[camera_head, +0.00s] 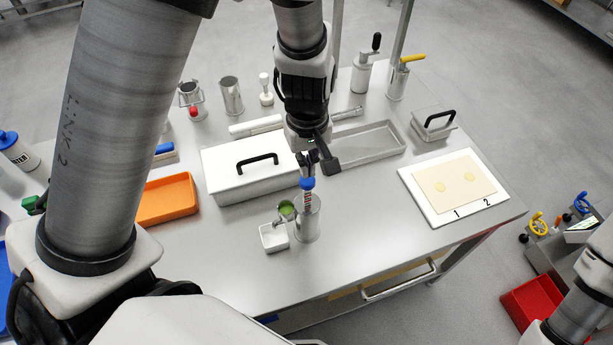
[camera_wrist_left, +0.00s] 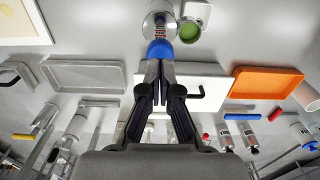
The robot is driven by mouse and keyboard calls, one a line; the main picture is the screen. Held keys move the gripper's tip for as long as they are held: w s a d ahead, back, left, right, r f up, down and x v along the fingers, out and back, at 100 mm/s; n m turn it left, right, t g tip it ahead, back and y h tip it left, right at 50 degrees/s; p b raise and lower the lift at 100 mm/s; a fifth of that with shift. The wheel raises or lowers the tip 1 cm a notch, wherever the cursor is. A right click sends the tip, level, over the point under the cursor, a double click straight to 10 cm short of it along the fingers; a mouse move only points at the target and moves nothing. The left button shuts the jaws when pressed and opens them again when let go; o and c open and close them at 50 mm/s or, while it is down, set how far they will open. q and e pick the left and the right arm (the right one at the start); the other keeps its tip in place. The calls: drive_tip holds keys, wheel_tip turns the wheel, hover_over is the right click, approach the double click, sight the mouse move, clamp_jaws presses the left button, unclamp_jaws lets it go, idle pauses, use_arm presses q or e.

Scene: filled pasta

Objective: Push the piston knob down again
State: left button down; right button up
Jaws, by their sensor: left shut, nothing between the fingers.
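The blue piston knob (camera_head: 307,183) stands on top of a striped red-and-white rod (camera_head: 307,199). The rod goes down into an upright metal cylinder (camera_head: 308,223) near the table's front edge; part of the rod shows above the rim. My left gripper (camera_head: 310,160) is shut and empty, pointing down right above the knob. In the left wrist view the closed fingers end at the blue knob (camera_wrist_left: 160,50), touching it or nearly so; I cannot tell which. A round spout with green filling (camera_head: 286,209) sits beside the cylinder. My right gripper is out of view.
A small white dish (camera_head: 273,238) stands left of the cylinder. Behind are a white lidded box (camera_head: 225,166) with a black handle and a grey tray (camera_head: 372,147). An orange tray (camera_head: 165,200) is at left; a white board (camera_head: 420,198) with a pasta sheet is at right.

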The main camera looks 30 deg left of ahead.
sight(307, 188)
use_arm(q)
drive_tip(key=shift+f, duration=0.15)
drive_tip(key=shift+f+b, duration=2.95)
drive_tip(key=shift+f, duration=0.95)
wheel_tip(307, 188, up, 8)
drive_tip(key=p, duration=0.8)
drive_tip(key=shift+r, duration=0.25)
drive_tip(key=shift+f, duration=0.15)
